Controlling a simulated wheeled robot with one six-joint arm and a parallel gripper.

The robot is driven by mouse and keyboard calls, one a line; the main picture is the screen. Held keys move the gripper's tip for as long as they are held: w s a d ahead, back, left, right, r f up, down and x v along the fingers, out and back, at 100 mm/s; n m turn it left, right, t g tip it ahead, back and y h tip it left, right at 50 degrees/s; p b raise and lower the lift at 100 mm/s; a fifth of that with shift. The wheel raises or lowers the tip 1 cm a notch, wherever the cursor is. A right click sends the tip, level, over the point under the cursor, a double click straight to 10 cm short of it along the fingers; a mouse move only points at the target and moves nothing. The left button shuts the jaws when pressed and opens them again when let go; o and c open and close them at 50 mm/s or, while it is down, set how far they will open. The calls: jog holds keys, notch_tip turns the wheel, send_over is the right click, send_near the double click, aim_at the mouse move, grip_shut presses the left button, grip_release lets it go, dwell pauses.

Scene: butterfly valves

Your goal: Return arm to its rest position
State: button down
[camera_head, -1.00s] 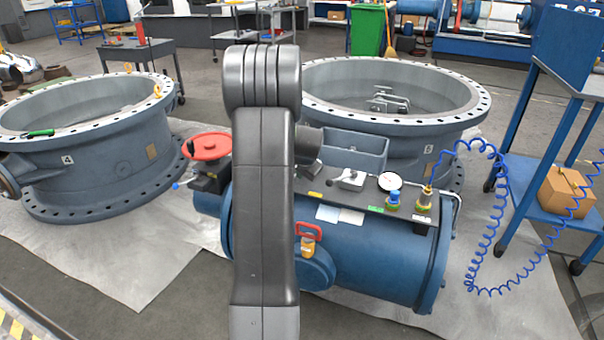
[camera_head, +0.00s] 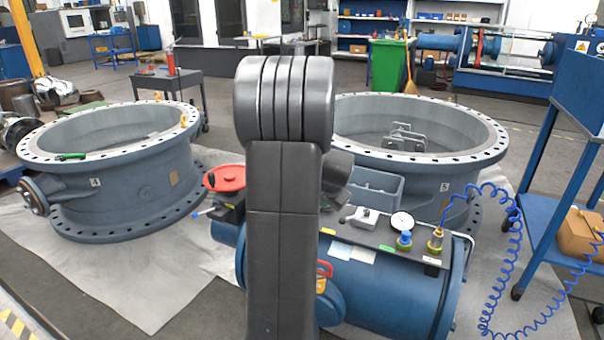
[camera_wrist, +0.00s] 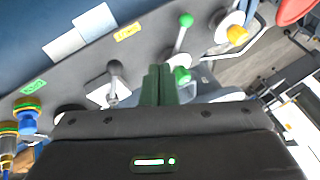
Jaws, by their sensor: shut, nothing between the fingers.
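My arm stands upright in the middle of the head view and hides part of the blue tank (camera_head: 390,292) behind it. In the wrist view my gripper (camera_wrist: 158,72) is shut and empty, its fingers above the dark panel (camera_head: 375,229) on the tank. Near the fingers in the wrist view are a green-knobbed lever (camera_wrist: 186,20), a grey-knobbed lever (camera_wrist: 114,68) and blue and brass fittings (camera_wrist: 28,115). The gripper is mostly hidden behind the arm in the head view.
A red handwheel (camera_head: 224,178) and a round gauge (camera_head: 402,221) sit on the tank. Large valve bodies stand at left (camera_head: 120,190) and behind right (camera_head: 440,170). A coiled blue hose (camera_head: 487,260) hangs by a blue cart (camera_head: 548,225). Grey sheeting (camera_head: 130,278) covers the floor at left.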

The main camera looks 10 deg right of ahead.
jog(key=b+x, duration=0.1)
jog(key=x, duration=0.2)
jog(key=b+x, duration=0.1)
jog(key=x, duration=0.3)
jog(key=b+x, duration=0.1)
jog(key=x, duration=0.2)
jog(key=shift+d+f, duration=0.3)
jog(key=shift+d, duration=0.05)
jog(key=shift+w+a, duration=0.65)
jog(key=shift+w, duration=0.3)
jog(key=shift+w+a, duration=0.35)
jog(key=shift+w, duration=0.15)
jog(key=shift+s, duration=0.1)
